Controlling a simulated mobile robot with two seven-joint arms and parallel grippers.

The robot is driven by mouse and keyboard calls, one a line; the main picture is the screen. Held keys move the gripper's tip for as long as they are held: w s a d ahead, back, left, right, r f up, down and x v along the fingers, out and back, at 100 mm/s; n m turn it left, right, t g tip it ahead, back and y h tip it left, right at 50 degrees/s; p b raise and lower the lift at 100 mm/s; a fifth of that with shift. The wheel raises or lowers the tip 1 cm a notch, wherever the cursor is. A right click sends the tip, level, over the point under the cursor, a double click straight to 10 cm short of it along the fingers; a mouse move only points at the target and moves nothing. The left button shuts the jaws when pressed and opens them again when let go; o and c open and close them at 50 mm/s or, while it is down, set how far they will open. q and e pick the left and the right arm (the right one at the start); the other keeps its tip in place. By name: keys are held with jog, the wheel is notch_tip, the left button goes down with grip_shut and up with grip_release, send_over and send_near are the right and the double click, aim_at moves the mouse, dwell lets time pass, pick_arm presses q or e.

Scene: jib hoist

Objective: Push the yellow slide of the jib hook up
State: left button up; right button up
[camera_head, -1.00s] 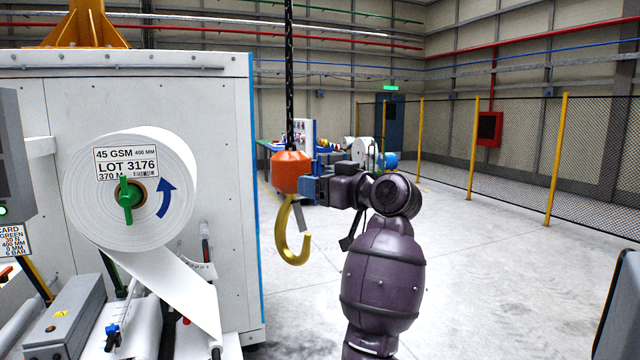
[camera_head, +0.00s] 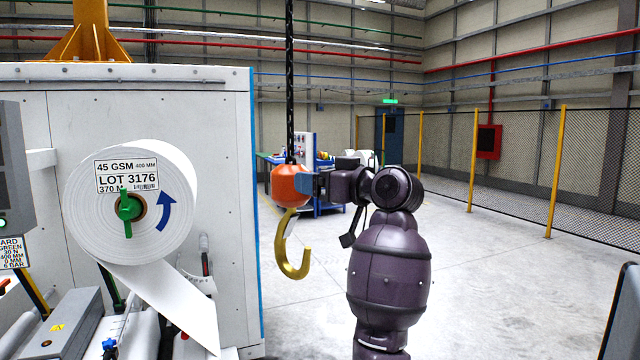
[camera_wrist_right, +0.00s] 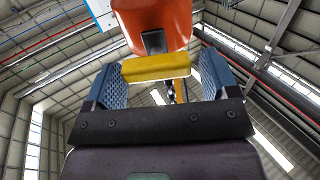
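The orange hook block (camera_head: 289,186) hangs on a dark chain, with the gold hook (camera_head: 283,250) below it. The hook's mouth faces right, and no grey latch shows across it. My right gripper (camera_head: 312,186) is at the block's right side. In the right wrist view, the yellow slide (camera_wrist_right: 157,67) lies crosswise below the orange block (camera_wrist_right: 155,25), framed by the two spread blue fingers of my right gripper (camera_wrist_right: 160,82). I cannot tell whether the fingers touch it. The slide cannot be made out in the head view. My left gripper is not in view.
A white machine with a paper roll (camera_head: 130,202) stands close on the left. A blue bench (camera_head: 325,190) is behind the hook. A mesh fence with yellow posts (camera_head: 474,160) runs along the right. The floor between is clear.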

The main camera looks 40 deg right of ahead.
jog(key=shift+o, duration=0.6)
jog(key=shift+f, duration=0.15)
jog(key=b+v, duration=0.2)
jog(key=v, duration=0.8)
jog(key=shift+s+d, duration=0.15)
jog(key=shift+s, duration=0.2)
